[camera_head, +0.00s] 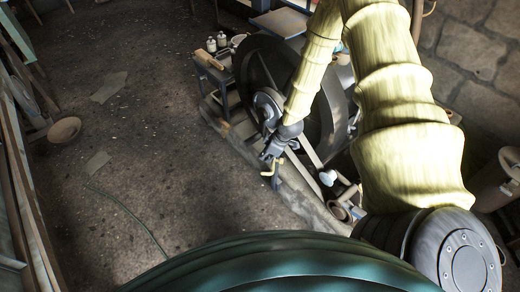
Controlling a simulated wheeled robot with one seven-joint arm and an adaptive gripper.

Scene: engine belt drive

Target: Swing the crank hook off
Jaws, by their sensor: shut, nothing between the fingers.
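My arm, in a pale yellow sleeve, reaches down from the top right. My gripper (270,154) is dark and small in the picture, beside the engine. It is shut with nothing held. A small yellow bent piece (268,172), which looks like the crank hook's handle, shows just below the fingertips. I cannot tell whether the fingers touch it. The rest of the crank hook is hidden or too dark to make out.
A small side table (212,72) with small bottles (216,41) stands left of the flywheel. A pale bar (305,152) and a white knob (328,178) lie right of the gripper. A bowl (64,129) is on the left floor. The middle floor is mostly clear.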

